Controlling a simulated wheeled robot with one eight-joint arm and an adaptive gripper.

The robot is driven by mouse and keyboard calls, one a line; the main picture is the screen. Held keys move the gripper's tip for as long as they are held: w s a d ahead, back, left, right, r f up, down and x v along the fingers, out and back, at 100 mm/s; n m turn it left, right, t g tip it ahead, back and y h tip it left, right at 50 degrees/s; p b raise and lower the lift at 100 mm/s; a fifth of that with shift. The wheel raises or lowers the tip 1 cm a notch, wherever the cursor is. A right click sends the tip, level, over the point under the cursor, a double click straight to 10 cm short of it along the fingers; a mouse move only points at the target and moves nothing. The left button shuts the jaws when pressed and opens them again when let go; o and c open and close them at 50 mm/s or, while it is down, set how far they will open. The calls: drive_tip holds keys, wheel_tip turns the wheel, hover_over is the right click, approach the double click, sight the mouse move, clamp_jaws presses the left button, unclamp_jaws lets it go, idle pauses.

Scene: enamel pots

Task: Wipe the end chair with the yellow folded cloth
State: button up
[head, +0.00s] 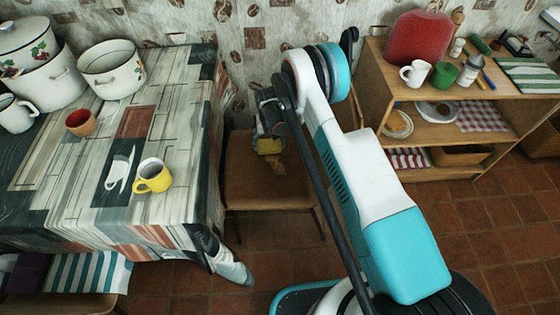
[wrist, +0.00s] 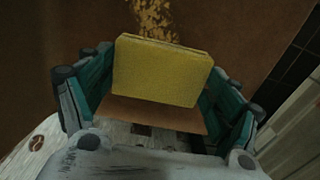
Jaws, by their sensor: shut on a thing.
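The yellow folded cloth (wrist: 162,70) is held between the fingers of my gripper (wrist: 160,90) in the wrist view. In the head view the cloth (head: 268,145) shows just below my gripper (head: 268,125), close above the chair seat. I cannot tell whether it touches the seat. The end chair (head: 250,190) has a brown seat and stands between the table and the shelf, against the wall. A yellowish-brown crumbly patch (wrist: 158,18) lies on the seat beyond the cloth; it also shows in the head view (head: 278,166). My arm hides the chair's right side.
At left, a table with a patterned cloth (head: 180,205) bears enamel pots (head: 112,68), a yellow mug (head: 153,176) and a terracotta cup (head: 81,122). At right, a wooden shelf (head: 400,150) holds mugs and cloths. Tiled floor (head: 480,250) is clear at right.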

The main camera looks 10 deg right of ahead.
drive_tip(key=shift+r+p, duration=0.35)
drive_tip(key=shift+r, duration=1.05)
